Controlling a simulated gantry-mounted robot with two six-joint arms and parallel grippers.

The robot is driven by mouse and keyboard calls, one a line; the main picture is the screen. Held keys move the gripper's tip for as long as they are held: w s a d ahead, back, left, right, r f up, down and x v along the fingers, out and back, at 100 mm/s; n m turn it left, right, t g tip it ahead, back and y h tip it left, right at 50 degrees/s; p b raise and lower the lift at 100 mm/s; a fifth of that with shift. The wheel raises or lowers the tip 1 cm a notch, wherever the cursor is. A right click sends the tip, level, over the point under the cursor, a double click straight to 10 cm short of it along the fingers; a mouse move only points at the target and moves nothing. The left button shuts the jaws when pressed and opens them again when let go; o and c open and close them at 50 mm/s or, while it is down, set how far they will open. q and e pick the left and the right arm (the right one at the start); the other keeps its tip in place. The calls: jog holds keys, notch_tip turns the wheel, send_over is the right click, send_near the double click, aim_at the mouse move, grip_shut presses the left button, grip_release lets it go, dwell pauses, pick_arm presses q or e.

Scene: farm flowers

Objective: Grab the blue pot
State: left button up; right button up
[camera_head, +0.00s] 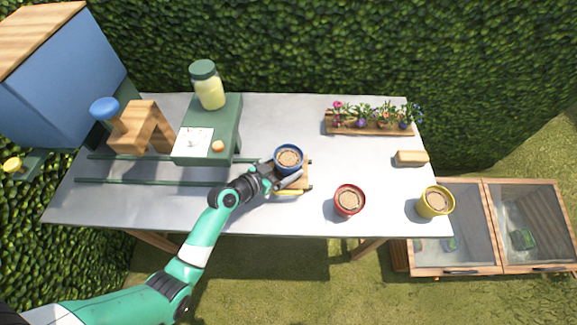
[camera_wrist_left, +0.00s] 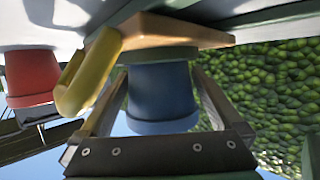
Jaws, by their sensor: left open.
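The blue pot (camera_head: 289,158), filled with brown soil, stands upright on a small wooden board (camera_head: 306,172) near the middle of the table. My left gripper (camera_head: 287,174) reaches it from the front left. The left wrist view is upside down and shows the blue pot (camera_wrist_left: 160,95) between the two open fingers, one on each side. I cannot tell whether either finger touches it. A yellow handle-like piece (camera_wrist_left: 88,75) sits at the board's edge beside the fingers. My right gripper is out of view.
A red pot (camera_head: 349,201) and a yellow pot (camera_head: 436,202) stand to the right. A flower planter (camera_head: 370,128) and a wooden block (camera_head: 411,158) lie behind them. A green stand (camera_head: 226,125) with a jar (camera_head: 208,88) is at the left, near dark rails (camera_head: 150,180).

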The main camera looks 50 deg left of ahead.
aim_at(288, 164)
pick_arm(q)
jog(key=shift+w+f, duration=0.25)
jog(key=shift+w, duration=0.4)
jog(key=shift+s, duration=0.1)
jog(key=shift+c, duration=0.3)
jog(key=c, duration=1.3)
jog(key=shift+r, duration=0.1)
notch_tip(288, 164, up, 9)
jog(key=p, duration=0.4)
jog(key=shift+r, duration=0.15)
jog(key=shift+r+p, duration=0.3)
